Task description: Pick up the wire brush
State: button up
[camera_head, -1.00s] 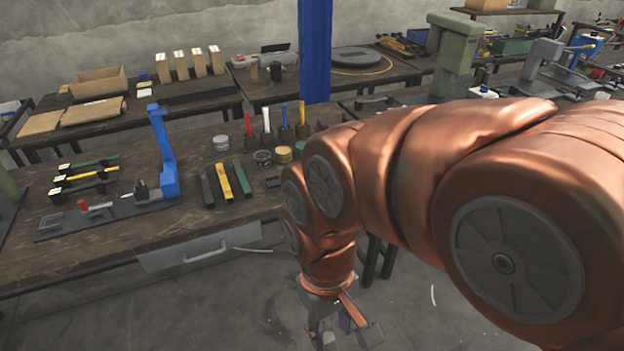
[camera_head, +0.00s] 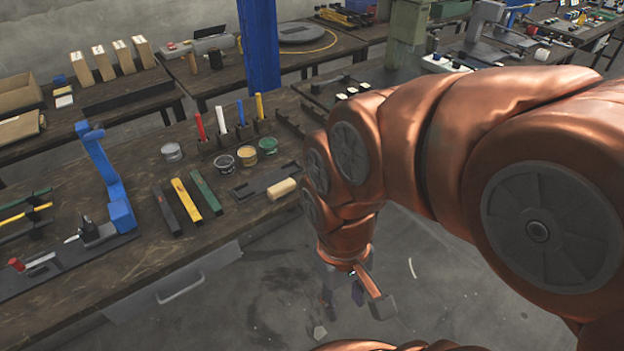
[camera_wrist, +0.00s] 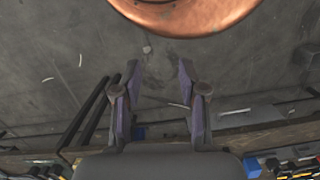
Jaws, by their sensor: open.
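I cannot single out a wire brush for certain in any view. On the bench (camera_head: 150,262), long-handled tools with green and yellow handles (camera_head: 25,211) lie at the left edge. Upright tools with red (camera_head: 200,127), white, blue and yellow handles stand in dark holders behind the cans. A tan cylinder (camera_head: 282,188) lies at a black tray (camera_head: 252,183) near the bench's right end. My gripper (camera_head: 355,296) hangs over the floor in front of the bench, apart from everything. In the wrist view my gripper (camera_wrist: 158,82) is open, with bare floor between its fingers.
A blue press (camera_head: 108,185) stands on the bench's left part. Grey, yellow (camera_head: 187,200) and green bars lie beside several small cans (camera_head: 246,155). A blue post (camera_head: 259,45) rises behind. A drawer (camera_head: 178,290) is in the bench's front. The floor (camera_head: 440,270) by my gripper is mostly clear.

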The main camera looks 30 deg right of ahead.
aim_at(279, 191)
jog(key=z, duration=0.2)
jog(key=k, duration=0.5)
jog(key=z, duration=0.95)
jog(key=i, duration=0.95)
jog(key=u, duration=2.7)
